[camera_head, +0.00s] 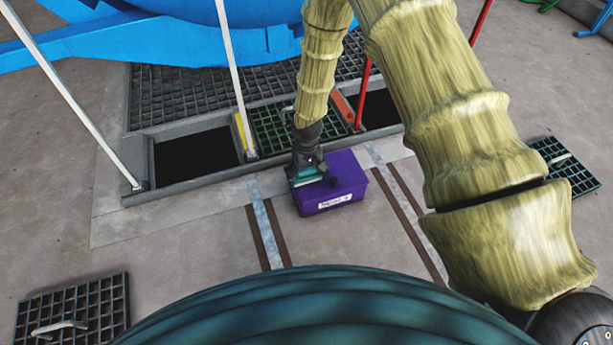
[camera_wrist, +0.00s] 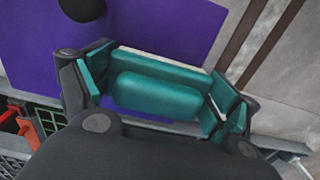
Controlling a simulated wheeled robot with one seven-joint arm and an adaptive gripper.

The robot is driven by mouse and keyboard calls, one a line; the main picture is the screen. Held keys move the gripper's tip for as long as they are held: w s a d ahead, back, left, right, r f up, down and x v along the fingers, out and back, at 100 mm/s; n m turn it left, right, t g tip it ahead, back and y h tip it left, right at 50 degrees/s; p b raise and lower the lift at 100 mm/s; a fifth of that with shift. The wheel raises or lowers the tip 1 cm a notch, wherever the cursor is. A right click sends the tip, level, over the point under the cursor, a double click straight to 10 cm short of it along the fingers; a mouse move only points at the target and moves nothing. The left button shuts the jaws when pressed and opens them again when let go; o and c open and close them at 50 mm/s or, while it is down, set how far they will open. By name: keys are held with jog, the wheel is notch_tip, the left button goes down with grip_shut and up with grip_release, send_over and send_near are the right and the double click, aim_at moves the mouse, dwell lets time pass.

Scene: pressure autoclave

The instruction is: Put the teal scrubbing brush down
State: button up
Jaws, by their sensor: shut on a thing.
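The teal scrubbing brush (camera_wrist: 158,92) is between the two fingers of my gripper (camera_wrist: 155,90) in the wrist view, with a pale strip along its far edge. My gripper is shut on it. In the head view, my gripper (camera_head: 309,174) points down over the left part of a purple box (camera_head: 342,188), and a little teal of the brush shows at its tip. The purple box (camera_wrist: 185,30) fills the background behind the brush in the wrist view. I cannot tell whether the brush touches the box top.
The box has a white label (camera_head: 333,201) and a dark knob (camera_head: 334,181). Behind it are open dark pits (camera_head: 195,155) and a green grating (camera_head: 275,130). White poles (camera_head: 232,75) and red poles stand nearby. Loose grate panels (camera_head: 70,310) lie left and right.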

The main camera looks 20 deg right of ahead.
aim_at(307, 169)
jog(key=o, duration=0.9)
jog(key=shift+o, duration=0.2)
notch_tip(307, 169, up, 12)
jog(key=p, duration=0.6)
jog(key=shift+r+p, duration=0.1)
jog(key=shift+p, duration=0.2)
jog(key=s+f+y, duration=0.1)
jog(key=s+f, duration=0.4)
jog(key=s, duration=0.5)
jog(key=s+f, duration=0.5)
jog(key=s, duration=0.5)
jog(key=s+d+h, duration=0.1)
jog(key=s+d, duration=0.2)
jog(key=s, duration=1.3)
jog(key=shift+d+m, duration=0.15)
jog(key=shift+m, duration=0.25)
